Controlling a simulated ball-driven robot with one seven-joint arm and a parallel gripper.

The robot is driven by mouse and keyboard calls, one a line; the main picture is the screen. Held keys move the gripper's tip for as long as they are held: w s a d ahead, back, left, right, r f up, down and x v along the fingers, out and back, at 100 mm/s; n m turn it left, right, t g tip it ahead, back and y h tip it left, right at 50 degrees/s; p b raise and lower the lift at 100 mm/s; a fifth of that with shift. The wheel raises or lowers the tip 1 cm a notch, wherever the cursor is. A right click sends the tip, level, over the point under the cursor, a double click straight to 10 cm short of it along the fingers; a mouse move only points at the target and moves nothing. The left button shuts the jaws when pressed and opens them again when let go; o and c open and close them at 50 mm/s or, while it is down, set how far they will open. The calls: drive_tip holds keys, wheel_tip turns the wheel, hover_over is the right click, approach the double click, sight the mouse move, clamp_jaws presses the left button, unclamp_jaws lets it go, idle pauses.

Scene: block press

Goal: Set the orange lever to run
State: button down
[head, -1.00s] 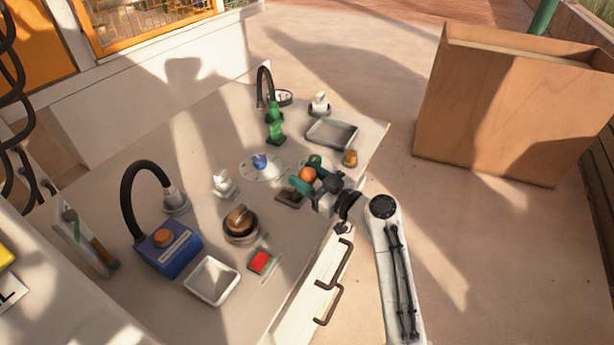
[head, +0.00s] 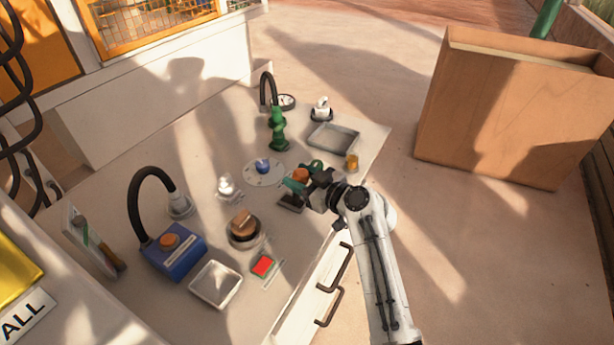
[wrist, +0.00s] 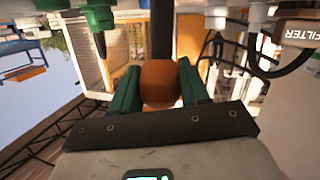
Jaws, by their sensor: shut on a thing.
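The orange lever's round knob (head: 300,176) shows at the right part of the bench, at the end of my arm. In the wrist view the orange knob (wrist: 161,83) sits between the two green fingers, with a dark shaft running on behind it. My gripper (head: 299,182) is shut on the knob; it also shows in the wrist view (wrist: 160,90). The lever's dark base (head: 290,203) is partly hidden by my gripper. No run marking can be read.
A blue dial (head: 263,166) stands left of the lever, a green pump-like part (head: 278,130) behind it. A grey tray (head: 333,137) and a small amber piece (head: 352,162) lie nearby. A red button (head: 263,266) and white tray (head: 215,284) are nearer.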

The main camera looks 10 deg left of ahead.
drive_tip(key=a+h, duration=0.1)
drive_tip(key=w+a+g+h, duration=0.1)
drive_tip(key=a, duration=0.1)
drive_tip(key=w+a+n+g+h, duration=0.1)
drive_tip(key=a+h, duration=0.1)
drive_tip(key=shift+a+f+p, duration=0.1)
drive_tip(key=shift+p, duration=0.3)
drive_tip(key=shift+w+a+f+g+h, duration=0.1)
drive_tip(key=shift+a+g+h, duration=0.15)
drive_tip(key=shift+g+h, duration=0.05)
drive_tip(key=shift+w+a+f+b, duration=0.1)
drive_tip(key=shift+a+f+b, duration=0.05)
drive_tip(key=shift+a+b, duration=0.3)
drive_tip(key=shift+w+a+f+b, duration=0.1)
drive_tip(key=shift+a+b, duration=0.15)
drive_tip(key=shift+b, duration=0.3)
drive_tip(key=shift+f, duration=0.1)
drive_tip(key=c, duration=0.6)
unclamp_jaws()
drive_tip(key=p+v, duration=0.2)
drive_tip(key=v, duration=0.9)
drive_tip(key=shift+a, duration=0.15)
